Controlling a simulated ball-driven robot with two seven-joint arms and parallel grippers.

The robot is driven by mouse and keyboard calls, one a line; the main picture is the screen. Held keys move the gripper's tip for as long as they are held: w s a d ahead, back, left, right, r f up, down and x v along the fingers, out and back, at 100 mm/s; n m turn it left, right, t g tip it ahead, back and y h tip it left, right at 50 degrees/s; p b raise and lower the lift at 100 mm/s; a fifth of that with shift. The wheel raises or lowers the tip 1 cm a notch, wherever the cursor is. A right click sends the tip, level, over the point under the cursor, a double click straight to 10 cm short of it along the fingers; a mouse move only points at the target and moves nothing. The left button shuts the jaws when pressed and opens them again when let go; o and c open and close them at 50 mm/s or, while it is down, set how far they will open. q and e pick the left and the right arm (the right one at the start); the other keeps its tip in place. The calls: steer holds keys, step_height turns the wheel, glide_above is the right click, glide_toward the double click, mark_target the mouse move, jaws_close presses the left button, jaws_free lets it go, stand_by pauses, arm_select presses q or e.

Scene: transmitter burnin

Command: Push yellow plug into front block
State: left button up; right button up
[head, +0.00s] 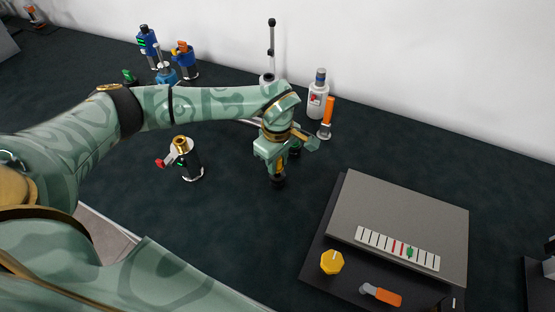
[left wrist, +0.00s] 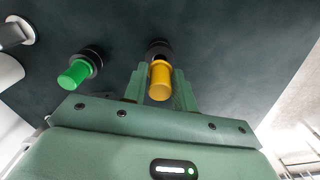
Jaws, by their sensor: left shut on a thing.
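My left gripper (head: 277,178) points down above the dark table. In the left wrist view its fingers (left wrist: 160,90) are shut on the yellow plug (left wrist: 160,82). A black block (left wrist: 158,48) lies straight beyond the plug's far end, lined up with it. I cannot tell how deep the plug sits in it. A green plug (left wrist: 75,74) stands in another black block (left wrist: 90,56) to the left. My right gripper is not in view.
A grey panel (head: 400,210) with a yellow knob (head: 332,262) and an orange-handled lever (head: 385,296) lies to the right. A black device with a brass top (head: 181,144) stands left of the gripper.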

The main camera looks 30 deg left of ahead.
arm_select(q)
steer(key=shift+r, duration=0.1)
steer(key=shift+f+b, duration=0.5)
steer(key=shift+f, duration=1.05)
stand_by(0.4)
steer(key=o, duration=1.1)
step_height(320, 180, up, 16)
steer(key=p, duration=0.3)
steer(key=shift+r, duration=0.15)
